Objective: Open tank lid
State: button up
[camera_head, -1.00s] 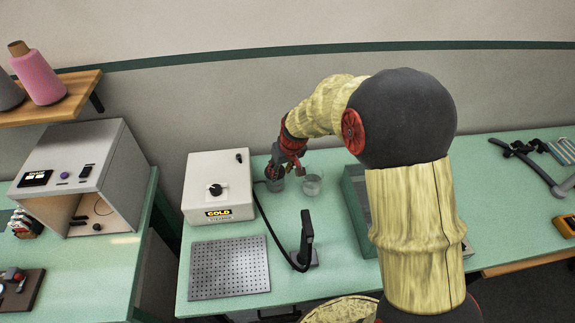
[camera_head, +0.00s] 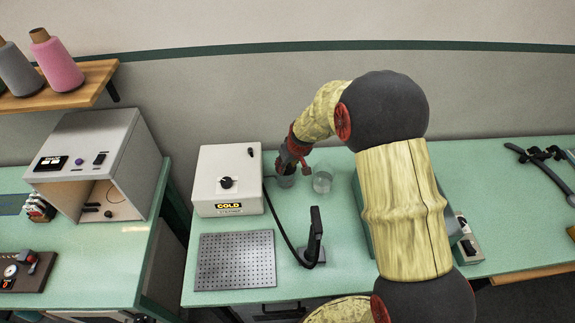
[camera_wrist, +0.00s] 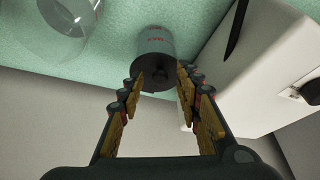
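A white box with a black dial and a yellow "COLD" label (camera_head: 228,182) stands on the green bench, with a small black knob (camera_head: 251,152) on its top. My gripper (camera_head: 287,168) is low over the bench, just right of the box. In the head view the gripper partly hides the cylinder (camera_head: 286,181). I cannot tell which part is the tank lid.
A clear glass beaker (camera_head: 322,181) stands right of the cylinder. A black hose runs from the box to an upright black handle (camera_head: 315,232). A perforated metal plate (camera_head: 235,262) lies in front of the box. A green tray sits behind my arm.

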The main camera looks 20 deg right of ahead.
jog(key=shift+c, duration=0.3)
jog(key=c, duration=0.7)
grip_shut()
